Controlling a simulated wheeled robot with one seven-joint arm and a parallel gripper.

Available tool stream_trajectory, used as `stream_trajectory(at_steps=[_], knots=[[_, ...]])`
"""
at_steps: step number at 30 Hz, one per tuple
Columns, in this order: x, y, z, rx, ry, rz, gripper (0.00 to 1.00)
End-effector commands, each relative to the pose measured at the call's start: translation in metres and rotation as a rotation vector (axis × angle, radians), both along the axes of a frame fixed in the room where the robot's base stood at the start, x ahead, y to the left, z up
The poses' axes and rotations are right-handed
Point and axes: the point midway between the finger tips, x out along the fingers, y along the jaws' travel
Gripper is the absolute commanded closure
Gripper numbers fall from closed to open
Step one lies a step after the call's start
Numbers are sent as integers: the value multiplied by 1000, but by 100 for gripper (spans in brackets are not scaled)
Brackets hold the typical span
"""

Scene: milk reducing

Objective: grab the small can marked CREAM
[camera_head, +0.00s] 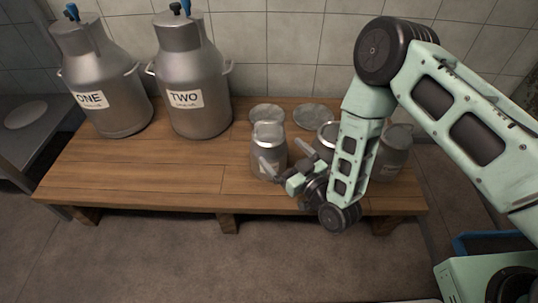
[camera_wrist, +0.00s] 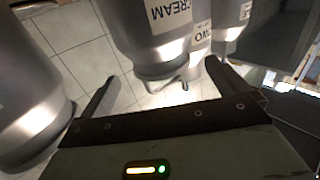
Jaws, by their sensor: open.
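The small CREAM can (camera_wrist: 150,30) is grey metal and shows upside down in the wrist view, its white label at the top edge and its lid end pointing down the picture. In the head view it appears to be the leftmost small can (camera_head: 268,142), upright on the wooden table (camera_head: 190,172). My gripper (camera_head: 281,153) is open in front of it, one finger crossing the can's front in that view. In the wrist view the fingers of my gripper (camera_wrist: 163,72) lie to either side of the can's lid end. I cannot tell whether they touch it.
A second small can (camera_head: 327,134) is partly hidden behind my arm, and a third (camera_head: 395,152) stands at the right. Round lids (camera_head: 313,116) lie behind them. Large cans ONE (camera_head: 108,88) and TWO (camera_head: 192,82) stand at the left. The table's front left is clear.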

Motion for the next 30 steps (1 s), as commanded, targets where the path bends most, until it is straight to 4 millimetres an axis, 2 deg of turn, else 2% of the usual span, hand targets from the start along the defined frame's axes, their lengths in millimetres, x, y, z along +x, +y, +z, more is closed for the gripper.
stream_trajectory(at_steps=[3, 10, 18, 27, 28, 30], knots=[[13, 9, -2, 1, -2, 2, 0], [26, 17, -2, 2, -2, 1, 0], [58, 37, -2, 2, -2, 1, 0], [62, 41, 0, 0, 1, 2, 0], [62, 41, 0, 0, 1, 2, 3], [62, 41, 0, -1, 1, 2, 22]])
